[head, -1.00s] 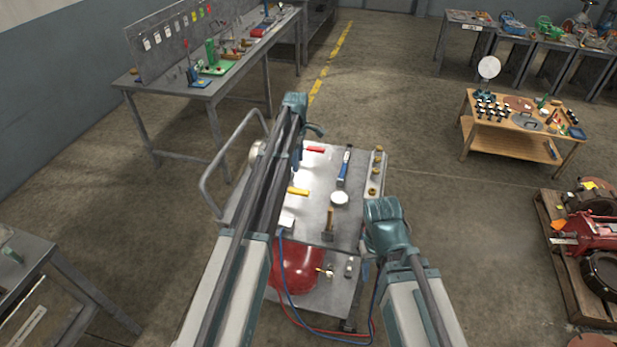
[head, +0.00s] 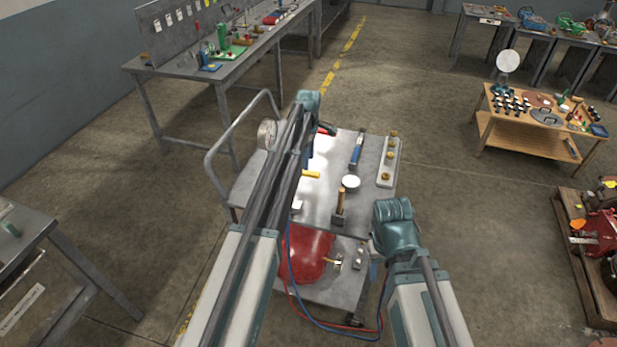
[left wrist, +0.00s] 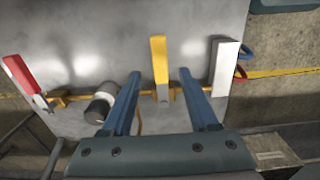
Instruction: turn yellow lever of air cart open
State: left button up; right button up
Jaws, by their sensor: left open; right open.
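The air cart (head: 327,205) stands before me with a grey top. Its yellow lever (head: 311,175) shows beside my left arm. In the left wrist view the yellow lever (left wrist: 160,60) points across the brass pipe (left wrist: 195,92) on which it sits. My left gripper (left wrist: 160,73) is open, with one finger on each side of the yellow lever and gaps on both sides. In the head view my arm mostly hides this gripper (head: 308,152). My right gripper (head: 374,270) is largely hidden below its wrist, near the cart's right side.
A red tank (head: 306,252) sits below.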

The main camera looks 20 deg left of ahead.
aim_at(308, 172)
pick_arm(q)
notch_tip(308, 172, down, 5)
jog(key=b, duration=0.4)
jog(key=shift+f, duration=0.2)
grip_shut()
dwell(1.1)
